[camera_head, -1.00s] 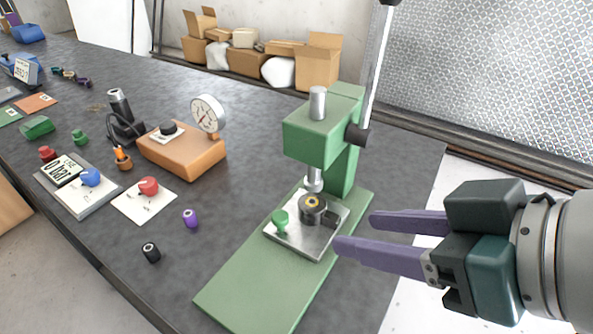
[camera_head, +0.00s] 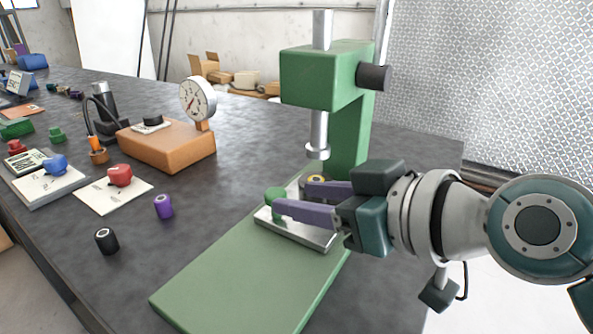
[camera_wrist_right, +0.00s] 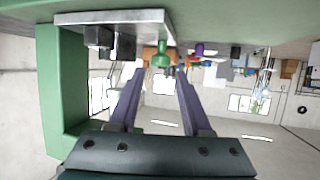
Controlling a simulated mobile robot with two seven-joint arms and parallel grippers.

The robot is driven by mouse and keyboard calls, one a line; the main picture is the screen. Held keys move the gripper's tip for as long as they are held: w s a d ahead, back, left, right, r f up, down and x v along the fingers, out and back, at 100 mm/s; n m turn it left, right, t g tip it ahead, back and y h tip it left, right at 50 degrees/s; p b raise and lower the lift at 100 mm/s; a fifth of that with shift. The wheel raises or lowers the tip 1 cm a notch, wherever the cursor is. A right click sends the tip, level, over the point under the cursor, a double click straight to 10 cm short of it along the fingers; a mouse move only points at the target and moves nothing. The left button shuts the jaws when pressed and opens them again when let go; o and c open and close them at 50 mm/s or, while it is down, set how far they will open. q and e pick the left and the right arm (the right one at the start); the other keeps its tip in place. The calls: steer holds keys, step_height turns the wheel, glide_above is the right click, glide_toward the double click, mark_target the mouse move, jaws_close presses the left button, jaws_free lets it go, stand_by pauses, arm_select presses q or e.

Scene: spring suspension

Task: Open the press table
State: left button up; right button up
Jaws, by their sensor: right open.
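The press table is a flat metal plate (camera_head: 300,232) on the green base of a press, with a green knob (camera_head: 275,201) standing at its left corner. My left gripper is not in view.
The green press head (camera_head: 325,78) and its metal ram (camera_head: 318,135) stand above and behind the plate. An orange gauge box (camera_head: 165,148), a purple cylinder (camera_head: 164,207), a black cylinder (camera_head: 106,240) and a red-knobbed card (camera_head: 115,193) lie to the left. The front green base (camera_head: 225,280) is clear.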

mark_target(281, 195)
steer(key=shift+b+x, duration=0.3)
steer(key=shift+x, duration=1.55)
steer(key=shift+c, duration=0.3)
jaws_close()
